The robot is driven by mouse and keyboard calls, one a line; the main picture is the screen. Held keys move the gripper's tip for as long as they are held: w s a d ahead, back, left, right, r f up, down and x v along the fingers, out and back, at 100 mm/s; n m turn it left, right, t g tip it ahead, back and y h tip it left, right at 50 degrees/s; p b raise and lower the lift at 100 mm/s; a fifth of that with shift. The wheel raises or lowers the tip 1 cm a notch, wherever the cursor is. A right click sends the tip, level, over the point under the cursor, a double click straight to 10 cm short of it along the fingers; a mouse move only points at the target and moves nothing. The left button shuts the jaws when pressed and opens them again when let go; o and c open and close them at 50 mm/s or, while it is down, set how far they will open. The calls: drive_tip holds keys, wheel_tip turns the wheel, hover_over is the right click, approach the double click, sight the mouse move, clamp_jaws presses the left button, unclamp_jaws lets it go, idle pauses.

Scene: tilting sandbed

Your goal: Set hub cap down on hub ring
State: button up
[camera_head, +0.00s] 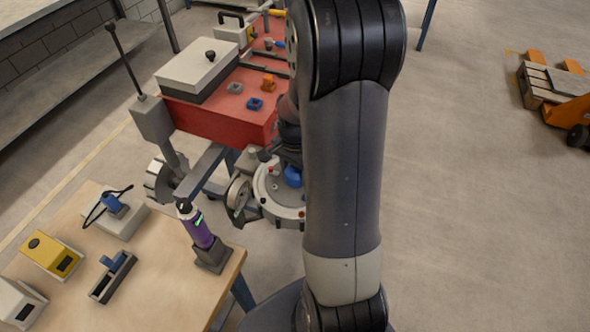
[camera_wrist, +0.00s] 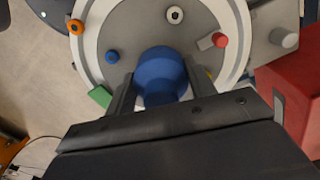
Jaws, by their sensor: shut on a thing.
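The blue rounded hub cap (camera_wrist: 162,70) sits between the two dark fingers of my gripper (camera_wrist: 160,88) in the wrist view. The fingers are shut on its sides. The cap is over a round grey plate with a white rim (camera_wrist: 90,42). The gap between cap and plate cannot be judged. I cannot make out the hub ring for sure; the cap and gripper cover the plate's middle. In the head view the cap (camera_head: 293,177) shows as a blue patch above the white-rimmed plate (camera_head: 266,205), and my arm hides most of the gripper.
A red bench (camera_head: 205,118) stands behind. A wooden table (camera_head: 165,265) with tools is at front left.

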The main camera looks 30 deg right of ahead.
drive_tip(key=shift+f+b, duration=0.4)
drive_tip(key=shift+f, duration=0.2)
drive_tip(key=o, duration=1.1)
drive_tip(key=shift+o, duration=1.3)
drive_tip(key=shift+w, duration=0.1)
drive_tip(key=shift+c, duration=0.4)
drive_tip(key=shift+r, duration=0.1)
